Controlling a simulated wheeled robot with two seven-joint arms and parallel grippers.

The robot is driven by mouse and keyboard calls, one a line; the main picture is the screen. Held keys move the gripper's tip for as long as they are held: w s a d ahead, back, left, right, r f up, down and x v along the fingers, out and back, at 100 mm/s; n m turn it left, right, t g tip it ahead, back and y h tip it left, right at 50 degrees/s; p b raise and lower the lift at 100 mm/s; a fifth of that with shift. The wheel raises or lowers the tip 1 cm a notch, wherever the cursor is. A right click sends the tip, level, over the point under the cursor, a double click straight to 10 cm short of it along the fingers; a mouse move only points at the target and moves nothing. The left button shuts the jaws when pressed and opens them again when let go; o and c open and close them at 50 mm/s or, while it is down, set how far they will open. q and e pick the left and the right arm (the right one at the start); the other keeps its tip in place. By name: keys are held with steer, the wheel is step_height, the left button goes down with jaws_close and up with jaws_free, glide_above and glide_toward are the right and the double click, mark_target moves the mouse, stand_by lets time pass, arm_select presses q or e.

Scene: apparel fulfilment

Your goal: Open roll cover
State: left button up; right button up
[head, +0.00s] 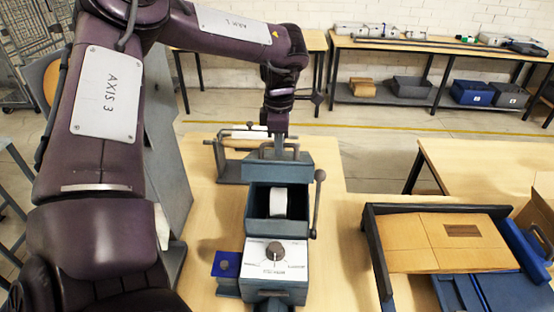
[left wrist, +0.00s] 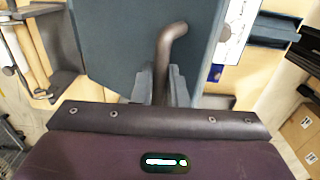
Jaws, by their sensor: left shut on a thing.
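The blue-grey machine (head: 253,228) stands on the wooden table, with a knob and white label panel at its front. Its roll cover (head: 308,172) is tilted up at the back, and a white roll (head: 279,202) shows in the open compartment. My left gripper (head: 278,146) comes down behind the cover, at its handle. In the left wrist view the fingers (left wrist: 166,88) are shut on the dark bent handle (left wrist: 172,45), with the cover's flat panel (left wrist: 120,45) beyond. My right gripper is not in view.
A lever (head: 317,200) stands up on the machine's right side. A blue pad (head: 226,264) is at its front left. A metal stand with a roller (head: 235,143) is behind it. Cardboard (head: 440,240) lies in a dark frame to the right. Bare table lies between machine and frame.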

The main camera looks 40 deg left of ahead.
arm_select(q)
steer(key=shift+w+a, duration=0.15)
steer(key=shift+a, duration=0.05)
steer(key=shift+r, duration=0.2)
steer(key=w+a+r+p, duration=0.2)
steer(key=w+p, duration=0.1)
steer(key=shift+a, duration=0.3)
steer(key=shift+w+a, duration=0.4)
steer(key=shift+w, duration=0.1)
steer(key=shift+r, duration=0.15)
